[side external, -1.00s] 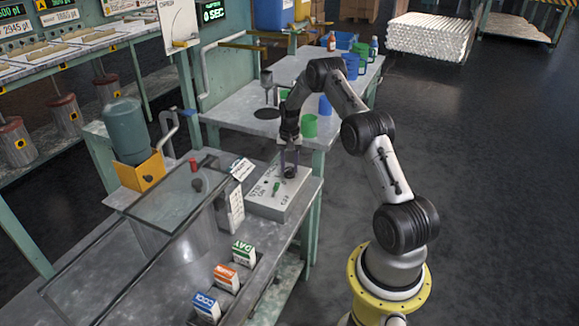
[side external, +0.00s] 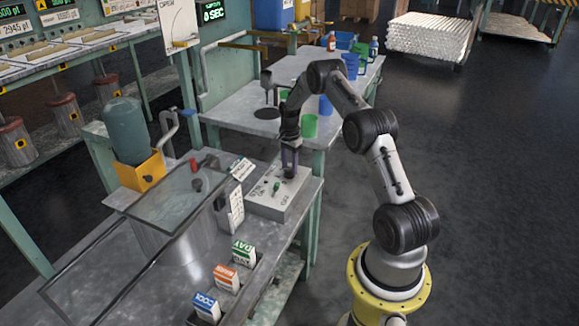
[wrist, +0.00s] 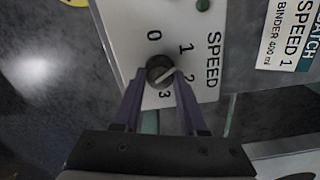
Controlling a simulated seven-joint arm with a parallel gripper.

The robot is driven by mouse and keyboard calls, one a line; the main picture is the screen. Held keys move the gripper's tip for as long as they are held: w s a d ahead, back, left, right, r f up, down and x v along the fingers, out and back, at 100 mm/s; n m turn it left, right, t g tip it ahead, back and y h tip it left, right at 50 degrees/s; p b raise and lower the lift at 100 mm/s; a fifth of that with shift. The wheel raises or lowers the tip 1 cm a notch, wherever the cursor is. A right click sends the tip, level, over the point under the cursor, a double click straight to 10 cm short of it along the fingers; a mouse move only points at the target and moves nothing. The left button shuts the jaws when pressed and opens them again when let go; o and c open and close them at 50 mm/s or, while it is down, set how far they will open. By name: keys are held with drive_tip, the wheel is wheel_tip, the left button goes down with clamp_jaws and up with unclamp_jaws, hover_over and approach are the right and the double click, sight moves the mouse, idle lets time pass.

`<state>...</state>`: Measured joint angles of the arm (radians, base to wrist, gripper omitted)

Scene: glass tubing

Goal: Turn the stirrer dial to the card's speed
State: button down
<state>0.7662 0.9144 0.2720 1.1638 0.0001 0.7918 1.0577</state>
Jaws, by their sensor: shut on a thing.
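The stirrer dial (wrist: 160,70) is a small dark round knob with a pale mark, on a white panel (wrist: 120,22) numbered 0, 1, 2 and 3 beside the word SPEED. The mark slants to the upper right, its end between 1 and 2; I cannot tell exactly where it points. My gripper (wrist: 159,76) is shut on the dial, one purple finger on each side. The card (wrist: 290,35) reads "SPEED 1" and "BINDER 400 ml".
A green switch (side external: 276,188) sits on the box close to my gripper. A glass-topped vessel (side external: 170,200) stands left of the box. Small labelled cartons (side external: 244,253) line the bench front. Green and blue cups (side external: 309,126) stand on the table behind.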

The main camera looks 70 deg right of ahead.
sight(290, 169)
idle(0.4)
drive_tip(key=shift+c, duration=2.2)
unclamp_jaws()
wheel_tip(290, 169, up, 14)
